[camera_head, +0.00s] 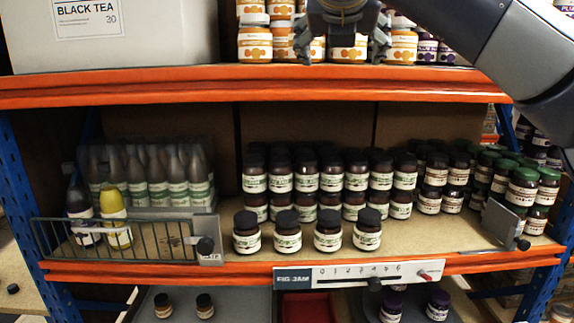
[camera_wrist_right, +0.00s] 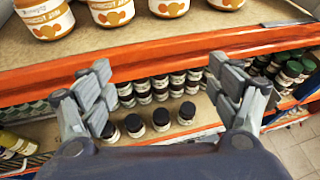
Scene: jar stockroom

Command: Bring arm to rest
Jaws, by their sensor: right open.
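My right arm (camera_head: 510,45) comes in from the upper right in the head view. My right gripper (camera_head: 341,38) is open in front of the upper shelf, by the orange-labelled jars (camera_head: 403,45). In the right wrist view, the gripper (camera_wrist_right: 163,100) has its two fingers wide apart with nothing between them. The upper shelf's orange edge (camera_wrist_right: 190,55) and the lower jars (camera_wrist_right: 160,118) show beyond the fingers. My left gripper is in neither view.
The lower shelf holds stacked fig jam jars (camera_head: 331,180), with several in a front row (camera_head: 328,232). Bottles (camera_head: 165,175) stand at left behind a wire fence (camera_head: 110,240). A Black Tea box (camera_head: 150,45) is above. Bare board (camera_head: 440,232) lies right of the front row.

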